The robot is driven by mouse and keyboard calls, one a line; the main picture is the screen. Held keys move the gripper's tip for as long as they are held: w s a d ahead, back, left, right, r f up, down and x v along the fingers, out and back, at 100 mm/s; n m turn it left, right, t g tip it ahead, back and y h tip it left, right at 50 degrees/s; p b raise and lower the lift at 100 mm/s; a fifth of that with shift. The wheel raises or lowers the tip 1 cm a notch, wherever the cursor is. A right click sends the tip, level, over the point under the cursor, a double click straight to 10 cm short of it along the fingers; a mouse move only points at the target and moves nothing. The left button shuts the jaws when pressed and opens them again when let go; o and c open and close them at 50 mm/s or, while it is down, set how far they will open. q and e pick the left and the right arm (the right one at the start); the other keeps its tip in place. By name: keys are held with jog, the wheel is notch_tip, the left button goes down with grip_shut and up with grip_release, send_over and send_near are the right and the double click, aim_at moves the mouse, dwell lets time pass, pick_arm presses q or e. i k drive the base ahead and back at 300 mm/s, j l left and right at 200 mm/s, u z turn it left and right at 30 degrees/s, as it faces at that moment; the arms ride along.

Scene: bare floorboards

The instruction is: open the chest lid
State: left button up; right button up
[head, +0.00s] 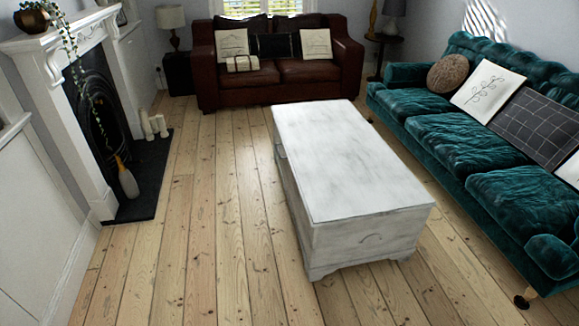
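A long, whitewashed wooden chest (340,150) stands on the floorboards in the middle of the head view. The long left side is partly visible; the right side is hidden. Neither of my grippers is in view.
A green velvet sofa (440,122) with cushions runs along the right. A brown leather sofa (300,72) stands at the back. A white fireplace (60,100) with a dark hearth (143,190) is on the left. The floorboards (220,230) left of the chest are clear.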

aim_at(343, 171)
jog(key=i+j+z, duration=0.1)
jog(key=i+j, duration=0.5)
jog(key=i, duration=0.15)
